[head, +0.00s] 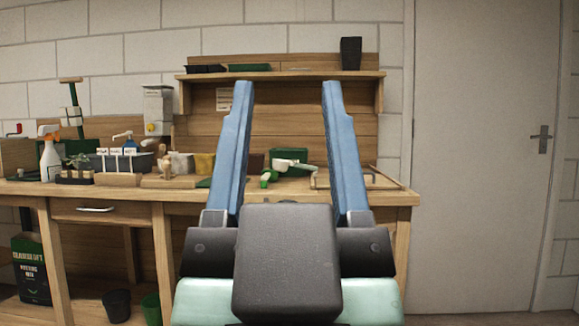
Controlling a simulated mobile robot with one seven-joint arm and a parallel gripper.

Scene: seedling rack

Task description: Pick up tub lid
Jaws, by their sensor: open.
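My gripper (288,88) fills the middle of the head view. Its two long blue fingers point up and are wide apart, with nothing between them up close. Behind them, some distance off, is a wooden potting bench (130,193) with many small things on it. I cannot pick out the tub lid for certain. A pale, rounded item (284,165) lies near a dark green box (289,156) and shows between the fingers, but it is too small to identify. The fingers hide parts of the bench top.
A shelf (300,74) above holds trays and a black pot (350,53). A soil bag (31,268) is below. A closed door (480,150) is at right.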

